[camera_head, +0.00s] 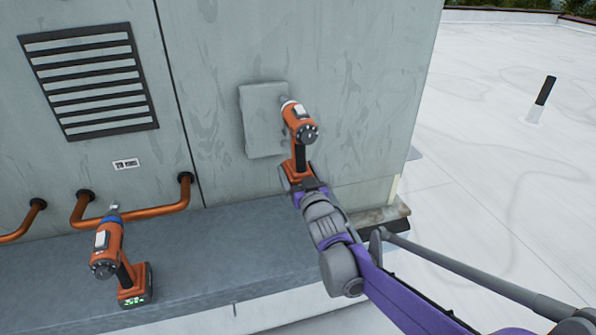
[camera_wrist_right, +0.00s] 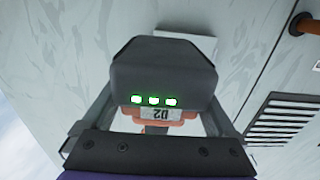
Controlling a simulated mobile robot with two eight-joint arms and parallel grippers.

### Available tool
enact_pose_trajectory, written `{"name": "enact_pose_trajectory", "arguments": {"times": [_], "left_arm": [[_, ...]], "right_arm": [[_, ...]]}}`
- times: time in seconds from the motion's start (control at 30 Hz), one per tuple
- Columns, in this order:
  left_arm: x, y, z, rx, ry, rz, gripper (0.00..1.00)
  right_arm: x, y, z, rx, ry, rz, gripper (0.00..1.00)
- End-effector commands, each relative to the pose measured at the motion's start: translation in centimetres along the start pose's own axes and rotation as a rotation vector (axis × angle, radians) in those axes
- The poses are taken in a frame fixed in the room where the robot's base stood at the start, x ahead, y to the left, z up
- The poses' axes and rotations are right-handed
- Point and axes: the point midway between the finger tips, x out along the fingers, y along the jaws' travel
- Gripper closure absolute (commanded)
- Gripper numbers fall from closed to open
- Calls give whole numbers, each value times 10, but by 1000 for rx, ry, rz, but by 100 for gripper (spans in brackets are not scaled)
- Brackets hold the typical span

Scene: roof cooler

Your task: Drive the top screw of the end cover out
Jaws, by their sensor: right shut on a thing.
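The end cover (camera_head: 262,122) is a grey plate on the cooler's wall in the head view. No screw can be made out on it; its top right corner is partly behind the driver's nose. My right gripper (camera_head: 303,183) is shut on an orange and black power driver (camera_head: 299,130), held upright by its lower grip with its nose at the cover's upper right edge. I cannot tell whether it touches. In the right wrist view the driver's dark battery base (camera_wrist_right: 160,78) shows green lights and a "D2" label between the fingers. My left gripper is not in view.
A second orange driver (camera_head: 108,250) with a blue collar stands on the grey ledge (camera_head: 210,252) at the left. Copper pipes (camera_head: 150,211) and a louvred vent (camera_head: 90,80) are on the wall left of the cover. The white roof to the right is mostly open.

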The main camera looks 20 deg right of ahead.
Motion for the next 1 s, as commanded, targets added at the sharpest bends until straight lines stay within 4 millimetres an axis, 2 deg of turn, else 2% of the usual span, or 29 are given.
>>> {"name": "enact_pose_trajectory", "arguments": {"times": [0.77,1.0], "left_arm": [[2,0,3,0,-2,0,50],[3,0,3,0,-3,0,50]], "right_arm": [[-1,-1,0,-1,0,-1,100],[-9,-1,0,-1,0,-1,100]]}}
